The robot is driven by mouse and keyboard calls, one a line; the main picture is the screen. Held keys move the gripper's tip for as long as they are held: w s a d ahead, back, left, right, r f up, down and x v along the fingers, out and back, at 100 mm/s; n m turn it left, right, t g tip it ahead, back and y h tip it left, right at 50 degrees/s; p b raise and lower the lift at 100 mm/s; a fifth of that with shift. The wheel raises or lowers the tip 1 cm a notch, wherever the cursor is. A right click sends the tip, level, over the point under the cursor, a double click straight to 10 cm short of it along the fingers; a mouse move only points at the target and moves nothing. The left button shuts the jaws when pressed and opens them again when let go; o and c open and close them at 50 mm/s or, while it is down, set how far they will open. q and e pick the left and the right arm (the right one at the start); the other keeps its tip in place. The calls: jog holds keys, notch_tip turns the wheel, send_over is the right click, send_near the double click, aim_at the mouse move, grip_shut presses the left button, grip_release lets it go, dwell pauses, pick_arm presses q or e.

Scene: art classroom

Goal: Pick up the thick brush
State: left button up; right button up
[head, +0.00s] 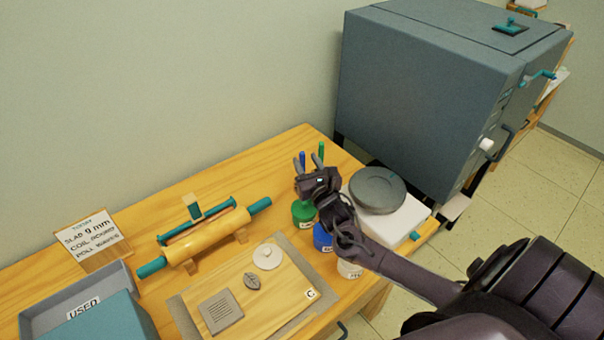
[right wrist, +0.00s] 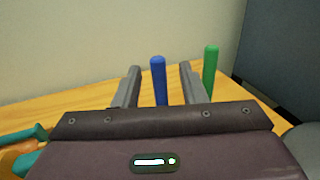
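Two upright handles show, one blue (head: 302,158) and one green (head: 321,150); I cannot tell which belongs to the thick brush, and their lower ends are hidden. My right gripper (head: 307,163) is open above the back right of the table. In the right wrist view, the blue handle (right wrist: 158,82) stands in the gap between the fingers (right wrist: 160,70), with space on both sides. The green handle (right wrist: 210,72) stands just outside the right finger. Whether the blue handle is between the fingers or beyond them is unclear. My left gripper is out of view.
A green jar (head: 303,212), a blue jar (head: 322,238) and a white jar (head: 349,269) stand below my right arm. A scale with a round grey pan (head: 377,188) is to the right, before a large grey kiln (head: 425,100). A rolling pin (head: 207,238) lies left.

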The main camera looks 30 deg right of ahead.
aim_at(304, 157)
jog(key=x, duration=0.2)
jog(key=shift+w+r, duration=0.1)
jog(key=shift+w, duration=0.2)
jog(key=shift+w+d, duration=0.1)
jog(key=shift+w, duration=0.2)
grip_shut()
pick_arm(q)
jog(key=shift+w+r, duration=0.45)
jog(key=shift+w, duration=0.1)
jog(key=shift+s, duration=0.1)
